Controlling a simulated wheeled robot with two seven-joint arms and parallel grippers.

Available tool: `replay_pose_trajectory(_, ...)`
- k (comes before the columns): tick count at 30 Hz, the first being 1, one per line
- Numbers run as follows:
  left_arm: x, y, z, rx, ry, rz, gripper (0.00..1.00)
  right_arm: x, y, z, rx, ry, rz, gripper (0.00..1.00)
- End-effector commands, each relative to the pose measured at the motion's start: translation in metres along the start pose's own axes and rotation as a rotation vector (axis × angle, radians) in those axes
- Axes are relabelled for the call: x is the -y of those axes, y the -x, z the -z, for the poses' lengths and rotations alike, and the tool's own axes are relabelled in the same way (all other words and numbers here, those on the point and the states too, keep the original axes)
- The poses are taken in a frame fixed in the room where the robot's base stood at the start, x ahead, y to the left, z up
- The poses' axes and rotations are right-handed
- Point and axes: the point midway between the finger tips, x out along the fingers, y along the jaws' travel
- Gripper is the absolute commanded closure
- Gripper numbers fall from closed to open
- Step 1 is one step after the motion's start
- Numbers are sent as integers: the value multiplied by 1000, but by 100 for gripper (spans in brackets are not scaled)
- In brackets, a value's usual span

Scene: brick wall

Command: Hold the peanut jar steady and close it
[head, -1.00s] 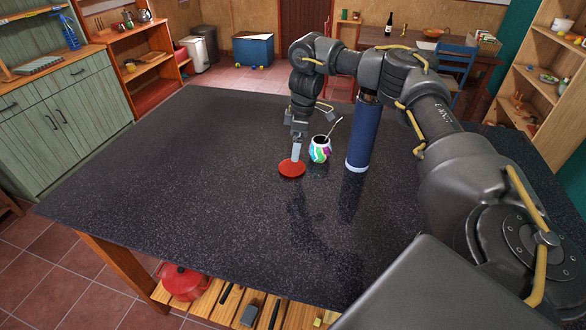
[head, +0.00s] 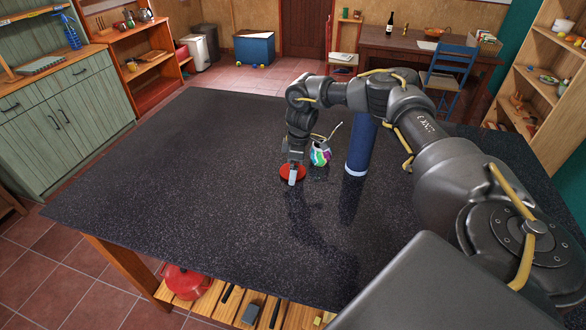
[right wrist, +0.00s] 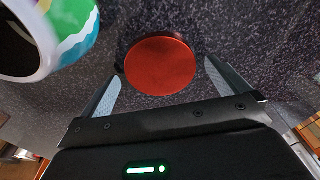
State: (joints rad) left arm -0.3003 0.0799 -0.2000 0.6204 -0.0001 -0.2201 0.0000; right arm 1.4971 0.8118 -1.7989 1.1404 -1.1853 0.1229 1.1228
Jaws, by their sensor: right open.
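A round red lid or disc (head: 284,172) lies on the dark speckled table (head: 170,190). My right gripper (head: 291,176) is low over it, fingers apart. In the right wrist view the red disc (right wrist: 160,64) shows between the open fingertips (right wrist: 160,75), with gaps at both sides. A multicoloured pot (head: 320,155) with a thin straw-like rod stands beside the gripper and looks tilted. In the right wrist view this pot (right wrist: 70,45) has a dark open mouth. I cannot make out a jar clearly labelled as peanuts. My left gripper is out of view.
A tall dark blue cylinder (head: 358,150) with a pale lower band stands right of the pot, close to my right arm. The left and front of the tabletop are clear. A red pot (head: 185,282) sits on the slatted shelf below.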

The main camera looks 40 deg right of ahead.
Motion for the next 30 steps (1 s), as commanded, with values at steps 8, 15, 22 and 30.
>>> replay_pose_trajectory(8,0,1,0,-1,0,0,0,0,-6,0,0,1,0,0)
replay_pose_trajectory(15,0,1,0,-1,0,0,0,0,-6,0,-1,0,0,10)
replay_pose_trajectory(22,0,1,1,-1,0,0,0,0,-6,0,-1,0,0,38)
replay_pose_trajectory(30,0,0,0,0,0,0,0,0,-5,0,-2,0,-1,38)
